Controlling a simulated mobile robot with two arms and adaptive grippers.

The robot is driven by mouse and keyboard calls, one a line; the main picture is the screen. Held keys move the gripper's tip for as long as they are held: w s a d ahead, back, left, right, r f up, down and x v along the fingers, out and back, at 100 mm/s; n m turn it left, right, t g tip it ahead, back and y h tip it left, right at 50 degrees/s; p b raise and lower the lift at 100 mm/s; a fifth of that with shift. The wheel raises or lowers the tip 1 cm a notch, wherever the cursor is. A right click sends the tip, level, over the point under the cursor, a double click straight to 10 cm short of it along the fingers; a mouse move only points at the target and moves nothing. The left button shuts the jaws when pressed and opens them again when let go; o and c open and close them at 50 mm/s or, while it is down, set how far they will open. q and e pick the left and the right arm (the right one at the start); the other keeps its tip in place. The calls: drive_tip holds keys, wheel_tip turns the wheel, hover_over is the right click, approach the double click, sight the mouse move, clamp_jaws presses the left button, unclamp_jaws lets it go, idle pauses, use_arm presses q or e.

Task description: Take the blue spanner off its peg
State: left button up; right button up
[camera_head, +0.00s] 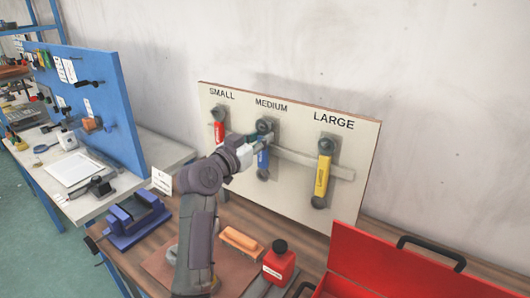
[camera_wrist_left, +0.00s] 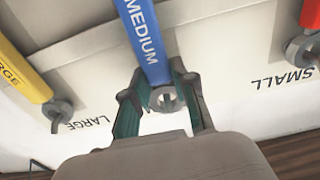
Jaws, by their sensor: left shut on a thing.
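The blue spanner (camera_head: 263,160), marked MEDIUM, is upright against the white board under the MEDIUM label. My left gripper (camera_head: 262,141) reaches it from the left, near its upper end. In the left wrist view, which is upside down, the fingers (camera_wrist_left: 158,92) stand on both sides of the grey ring end of the blue spanner (camera_wrist_left: 144,38) and are shut on it. The peg itself cannot be made out clearly. My right gripper is not in view.
The red spanner (camera_head: 219,131) hangs left and the yellow spanner (camera_head: 323,173) right on the board (camera_head: 345,205). Below are a blue vise (camera_head: 135,220), a red bottle (camera_head: 279,264), an orange block (camera_head: 239,240) and an open red toolbox (camera_head: 400,268).

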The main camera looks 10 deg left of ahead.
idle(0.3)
use_arm(q)
drive_tip(key=shift+p+v, duration=0.4)
drive_tip(key=shift+v, duration=0.6)
drive_tip(key=shift+r, duration=0.15)
drive_tip(key=shift+p+v, duration=0.3)
drive_tip(key=shift+v, duration=0.8)
drive_tip(key=v, duration=0.4)
drive_tip(key=shift+s+r+p, duration=0.1)
drive_tip(key=shift+r+p, duration=0.15)
drive_tip(key=shift+p, duration=0.15)
